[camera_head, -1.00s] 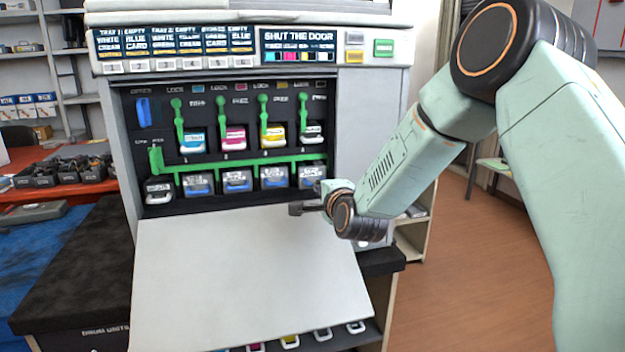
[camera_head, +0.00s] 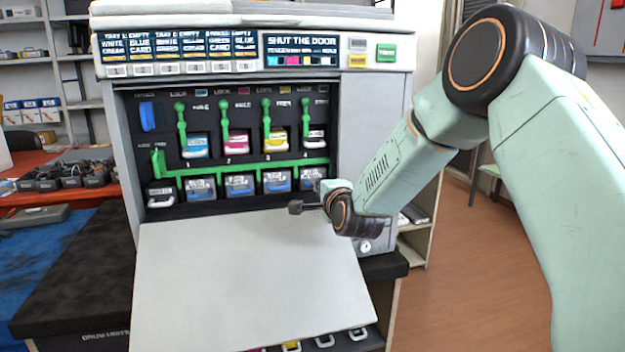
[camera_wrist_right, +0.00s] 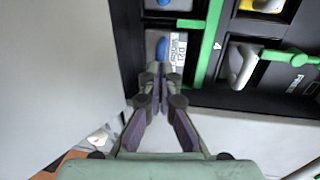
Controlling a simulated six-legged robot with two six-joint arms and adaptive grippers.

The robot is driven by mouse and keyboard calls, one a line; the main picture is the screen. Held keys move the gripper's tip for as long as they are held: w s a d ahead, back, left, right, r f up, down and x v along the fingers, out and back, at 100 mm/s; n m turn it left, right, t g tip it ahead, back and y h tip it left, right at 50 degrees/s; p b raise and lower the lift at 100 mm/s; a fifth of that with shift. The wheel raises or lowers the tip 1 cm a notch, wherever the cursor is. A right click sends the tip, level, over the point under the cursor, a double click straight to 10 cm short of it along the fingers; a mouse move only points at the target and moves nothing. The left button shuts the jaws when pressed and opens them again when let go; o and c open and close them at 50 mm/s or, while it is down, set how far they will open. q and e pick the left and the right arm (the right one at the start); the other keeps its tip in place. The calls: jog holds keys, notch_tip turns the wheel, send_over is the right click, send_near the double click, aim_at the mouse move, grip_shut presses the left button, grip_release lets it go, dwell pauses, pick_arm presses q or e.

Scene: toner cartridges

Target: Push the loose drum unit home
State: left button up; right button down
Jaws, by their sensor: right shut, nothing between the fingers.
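Grey drum units with blue handles stand in a row in the printer's lower bay, below a green bar. The rightmost drum unit (camera_head: 311,179), under number 4, also shows in the right wrist view (camera_wrist_right: 176,50) with its blue handle and white label. I cannot tell how far any unit sticks out. My right gripper (camera_head: 296,207) is shut and empty, low in front of the right drum units. In the right wrist view its fingertips (camera_wrist_right: 158,72) overlap the near end of the number 4 unit; contact is unclear. My left gripper is not in view.
The printer's pale front door (camera_head: 250,275) hangs open below the bay. Green levers and cyan, magenta, yellow and black toner cartridges sit above the green bar (camera_head: 245,168). A white-handled unit (camera_head: 160,196) is at lower left. A dark bench (camera_head: 75,270) stands left.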

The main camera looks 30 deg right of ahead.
jog(key=shift+f+p+v, duration=0.2)
jog(key=shift+p+v, duration=0.1)
jog(key=shift+v, duration=1.2)
jog(key=shift+f+p+v, duration=0.25)
jog(key=shift+p+v, duration=0.1)
jog(key=shift+v, duration=1.1)
jog(key=shift+f+p+v, duration=0.2)
jog(key=shift+p+v, duration=0.1)
jog(key=shift+v, duration=1.2)
jog(key=shift+s, duration=0.1)
